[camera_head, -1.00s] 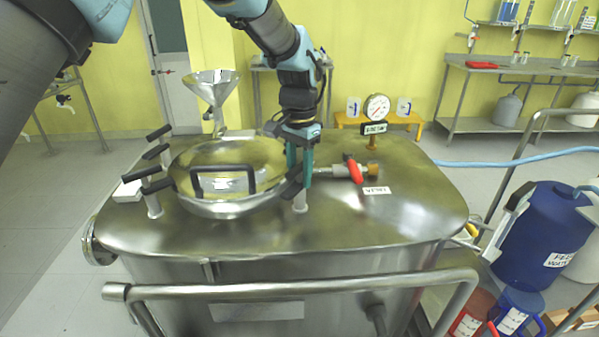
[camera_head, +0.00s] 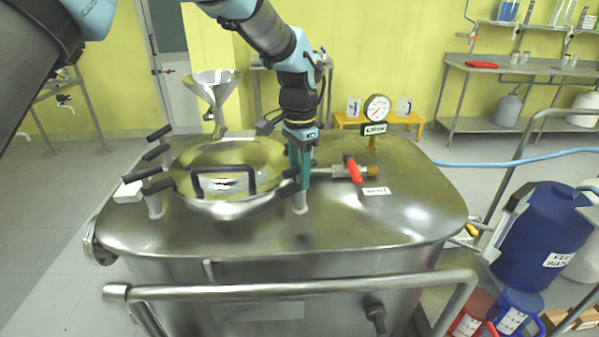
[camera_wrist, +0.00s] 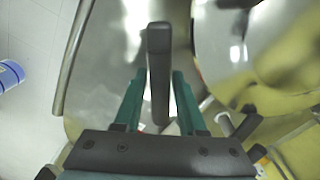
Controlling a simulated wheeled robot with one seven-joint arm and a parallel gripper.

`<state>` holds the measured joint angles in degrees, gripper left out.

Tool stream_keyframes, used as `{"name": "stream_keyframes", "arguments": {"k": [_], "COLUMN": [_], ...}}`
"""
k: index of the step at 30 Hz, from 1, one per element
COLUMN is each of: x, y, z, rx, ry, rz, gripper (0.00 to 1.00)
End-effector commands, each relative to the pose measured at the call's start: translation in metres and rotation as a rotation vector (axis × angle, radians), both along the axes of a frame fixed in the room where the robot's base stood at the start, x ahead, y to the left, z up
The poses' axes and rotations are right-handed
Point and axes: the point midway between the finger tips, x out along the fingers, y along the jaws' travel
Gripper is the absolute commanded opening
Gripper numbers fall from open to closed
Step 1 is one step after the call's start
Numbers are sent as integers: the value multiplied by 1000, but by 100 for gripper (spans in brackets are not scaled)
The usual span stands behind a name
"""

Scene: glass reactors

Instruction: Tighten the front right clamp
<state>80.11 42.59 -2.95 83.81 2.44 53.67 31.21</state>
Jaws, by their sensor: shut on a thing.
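The steel reactor's round lid (camera_head: 230,160) has black-handled clamps on its rim. The front right clamp (camera_head: 300,204) is a pale post with a black handle (camera_head: 287,189), at the lid's right edge. My gripper (camera_head: 300,178) points down over this clamp, and its teal fingers hide part of the handle. In the wrist view, my gripper (camera_wrist: 157,100) has a finger on each side of a black handle bar (camera_wrist: 158,70) and is shut on it. The exact contact is partly hidden by the fingers.
Left clamps (camera_head: 158,186) stand across the lid. A red-handled valve (camera_head: 353,170) and pressure gauge (camera_head: 376,108) stand right of my gripper. A funnel (camera_head: 212,88) is behind the lid, and a guard rail (camera_head: 290,289) runs along the front.

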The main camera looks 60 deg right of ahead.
Motion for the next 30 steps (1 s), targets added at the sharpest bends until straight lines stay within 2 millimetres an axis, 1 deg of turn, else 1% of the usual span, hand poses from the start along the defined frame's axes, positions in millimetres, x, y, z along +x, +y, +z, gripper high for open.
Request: {"name": "stream_keyframes", "arguments": {"k": [30], "x": [1], "y": [-1], "z": [2], "rx": [-1], "ry": [1], "rz": [-959], "gripper": [0]}}
